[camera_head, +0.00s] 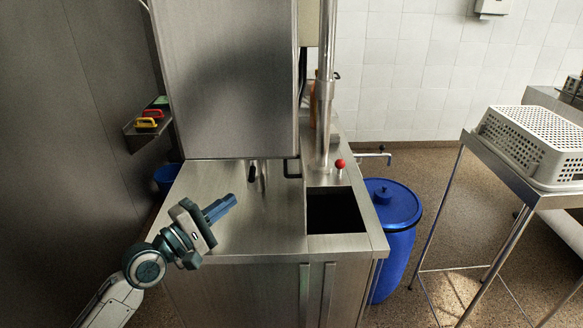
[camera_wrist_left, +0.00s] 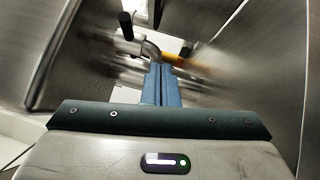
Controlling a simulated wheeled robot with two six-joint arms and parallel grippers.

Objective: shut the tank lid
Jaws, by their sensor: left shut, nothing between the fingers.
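A steel tank-like counter (camera_head: 215,240) has a dark rectangular opening (camera_head: 334,212) at its right front. I cannot tell for sure which part is the lid. My left gripper (camera_head: 232,200) is over the left part of the counter, in front of and below the panel, apart from it. In the left wrist view its blue fingers (camera_wrist_left: 160,70) are together and empty; a blurred dark handle (camera_wrist_left: 126,24) shows beyond them. My right gripper is not in view.
A red knob (camera_head: 340,164) and a steel post (camera_head: 325,100) stand behind the opening. A blue barrel (camera_head: 396,250) with a lid stands right of the counter. A steel-legged table (camera_head: 500,172) bears a white perforated basket (camera_head: 545,138). A shelf at left holds coloured handled items (camera_head: 147,122).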

